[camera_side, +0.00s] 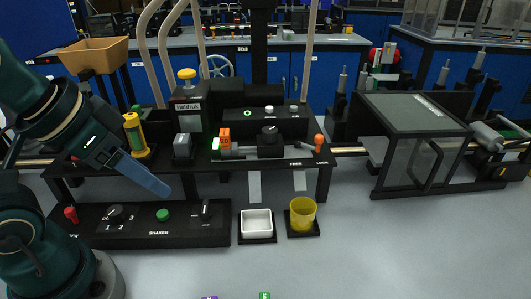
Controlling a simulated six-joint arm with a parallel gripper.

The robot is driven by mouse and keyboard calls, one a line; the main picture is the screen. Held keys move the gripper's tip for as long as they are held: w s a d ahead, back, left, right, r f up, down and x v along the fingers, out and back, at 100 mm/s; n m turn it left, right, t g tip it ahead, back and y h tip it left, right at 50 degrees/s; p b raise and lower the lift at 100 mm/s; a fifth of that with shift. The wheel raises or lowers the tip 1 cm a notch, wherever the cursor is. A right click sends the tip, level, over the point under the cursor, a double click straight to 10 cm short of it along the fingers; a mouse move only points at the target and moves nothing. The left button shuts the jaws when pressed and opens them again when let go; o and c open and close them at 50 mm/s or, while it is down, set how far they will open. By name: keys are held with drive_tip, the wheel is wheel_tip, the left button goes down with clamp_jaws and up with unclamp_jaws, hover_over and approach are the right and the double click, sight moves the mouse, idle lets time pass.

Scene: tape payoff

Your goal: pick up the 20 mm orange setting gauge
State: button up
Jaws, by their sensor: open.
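A small upright orange block (224,137), which looks like the orange setting gauge, stands on the black bench fixture near the middle; its marking is too small to read. My gripper (160,188) reaches in from the left with blue fingers pointing down and right. It is open, empty, and well to the left of and lower in the picture than the orange block. The fingers overlap each other from this side, so the gap between them is hard to see.
A yellow cylinder (133,132) stands near my arm. A white tray (256,223) and yellow cup (302,214) sit in front. The front right floor is clear.

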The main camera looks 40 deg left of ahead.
drive_tip(key=a+m+g+y, duration=0.3)
drive_tip(key=a+m+y, duration=0.15)
drive_tip(key=m, duration=0.25)
wheel_tip(320, 180, up, 4)
drive_tip(key=m+t+y, duration=0.8)
drive_tip(key=m+t, duration=0.2)
drive_tip(key=m, duration=1)
hover_over(224, 139)
drive_tip(key=v, duration=0.4)
wheel_tip(224, 139, down, 7)
drive_tip(key=shift+w+a+f, duration=0.1)
drive_tip(key=shift+w, duration=0.05)
drive_tip(key=shift+f, duration=0.3)
drive_tip(key=shift+w+a+f, duration=0.1)
drive_tip(key=shift+a+f, duration=0.05)
drive_tip(key=shift+x, duration=2.4)
